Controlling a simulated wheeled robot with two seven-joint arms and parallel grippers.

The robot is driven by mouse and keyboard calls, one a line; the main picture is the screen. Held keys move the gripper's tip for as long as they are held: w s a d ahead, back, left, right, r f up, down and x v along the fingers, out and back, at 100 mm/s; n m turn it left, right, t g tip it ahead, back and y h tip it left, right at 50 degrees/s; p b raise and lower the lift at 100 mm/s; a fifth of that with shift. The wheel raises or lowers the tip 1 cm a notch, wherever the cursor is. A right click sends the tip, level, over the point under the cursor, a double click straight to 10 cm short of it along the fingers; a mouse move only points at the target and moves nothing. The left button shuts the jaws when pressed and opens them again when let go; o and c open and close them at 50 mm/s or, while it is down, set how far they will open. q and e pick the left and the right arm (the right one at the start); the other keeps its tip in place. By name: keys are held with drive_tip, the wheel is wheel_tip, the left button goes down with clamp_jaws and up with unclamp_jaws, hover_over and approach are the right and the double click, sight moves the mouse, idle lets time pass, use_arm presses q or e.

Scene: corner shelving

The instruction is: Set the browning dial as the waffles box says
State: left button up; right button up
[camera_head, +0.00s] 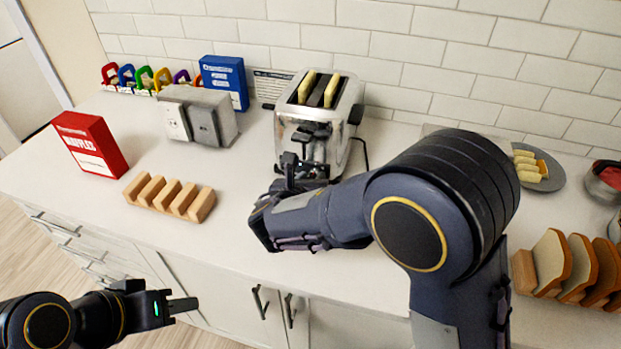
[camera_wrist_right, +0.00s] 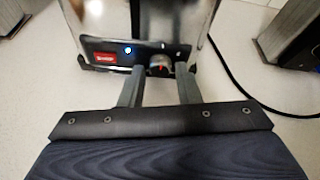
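The red waffles box (camera_head: 90,145) stands at the left of the counter; its title reads "WAFFLES" and its smaller print is too small to read. The chrome toaster (camera_head: 345,125) stands at the back wall with two pale yellow slices (camera_head: 318,88) in its slots. My right gripper (camera_head: 290,170) is at the toaster's lower front. In the right wrist view, the browning dial (camera_wrist_right: 160,67) shows between the tips of its two spread fingers, with small gaps at the sides; its setting is unclear. My left gripper (camera_head: 170,306) is low in front of the counter, away from everything.
A blue box (camera_head: 225,80), a grey metal block (camera_head: 200,115) and a colourful rack (camera_head: 150,78) stand at the back left. A wooden rack (camera_head: 170,196) lies mid-counter. Bread slices (camera_head: 575,265) and a grey plate (camera_head: 552,172) are at the right. A black cord (camera_wrist_right: 235,75) runs beside the toaster.

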clamp_jaws()
drive_tip(key=shift+f+b, duration=0.15)
drive_tip(key=shift+b, duration=0.5)
drive_tip(key=m+y+b, duration=0.1)
drive_tip(key=b, duration=0.2)
drive_tip(key=m+b, duration=0.1)
drive_tip(key=b, duration=0.3)
drive_tip(key=m+t+y+b, duration=0.1)
drive_tip(key=m+b, duration=0.1)
drive_tip(key=b, duration=0.2)
drive_tip(key=shift+s+d+f+y, duration=0.1)
drive_tip(key=shift+d+f+y, duration=0.05)
drive_tip(key=shift+d+y, duration=0.15)
drive_tip(key=shift+m+t+b, duration=0.3)
drive_tip(key=shift+m+b, duration=0.1)
drive_tip(key=shift+b, duration=0.35)
drive_tip(key=shift+r, duration=0.2)
drive_tip(key=shift+o, duration=1.8)
unclamp_jaws()
drive_tip(key=shift+p+v, duration=0.3)
drive_tip(key=shift+v, duration=3.6)
